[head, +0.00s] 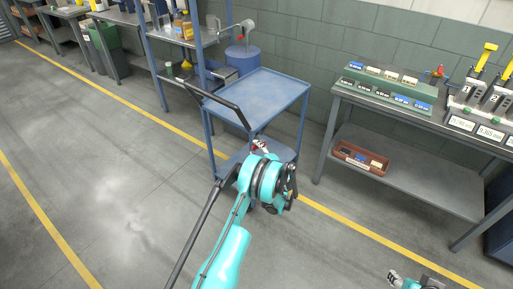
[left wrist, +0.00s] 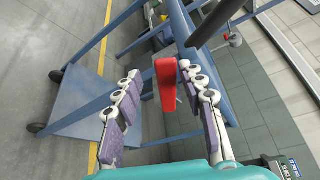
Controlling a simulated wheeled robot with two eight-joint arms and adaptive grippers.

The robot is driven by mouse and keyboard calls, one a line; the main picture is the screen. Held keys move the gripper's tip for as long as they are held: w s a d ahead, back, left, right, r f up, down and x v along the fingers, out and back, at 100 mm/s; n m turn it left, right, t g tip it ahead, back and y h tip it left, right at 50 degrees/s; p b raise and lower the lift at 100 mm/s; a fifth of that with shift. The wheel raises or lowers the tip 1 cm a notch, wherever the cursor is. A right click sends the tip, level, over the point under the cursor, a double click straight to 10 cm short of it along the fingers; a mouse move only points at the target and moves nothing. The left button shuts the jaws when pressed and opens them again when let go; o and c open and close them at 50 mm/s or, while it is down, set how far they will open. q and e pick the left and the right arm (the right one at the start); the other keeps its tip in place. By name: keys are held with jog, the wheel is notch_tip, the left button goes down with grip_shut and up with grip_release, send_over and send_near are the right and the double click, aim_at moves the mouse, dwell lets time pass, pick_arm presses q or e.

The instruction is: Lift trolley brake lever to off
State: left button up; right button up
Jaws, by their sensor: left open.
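The blue trolley (head: 262,92) has two shelves and a black push handle (head: 215,100) on its left side. A red brake lever (left wrist: 166,86) shows in the left wrist view, below the trolley's frame. My left gripper (left wrist: 158,72) is open, with its padded fingers on either side of the lever. The lever appears closer to the right finger; I cannot tell whether they touch. In the head view my left gripper (head: 260,147) is by the trolley's near end, mostly hidden by my wrist. My right gripper (head: 395,277) is only partly visible at the bottom right.
A workbench (head: 420,190) with pump parts stands at the right, a red-brown tray (head: 361,157) on its lower shelf. A blue rack (head: 190,45) and a blue drum (head: 244,58) stand behind the trolley. The floor at the left is clear.

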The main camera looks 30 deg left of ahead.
pick_arm(q)
jog(key=shift+s+d, duration=0.35)
jog(key=shift+d, duration=0.1)
jog(key=shift+r, duration=0.1)
jog(key=v, duration=0.6)
dwell(0.4)
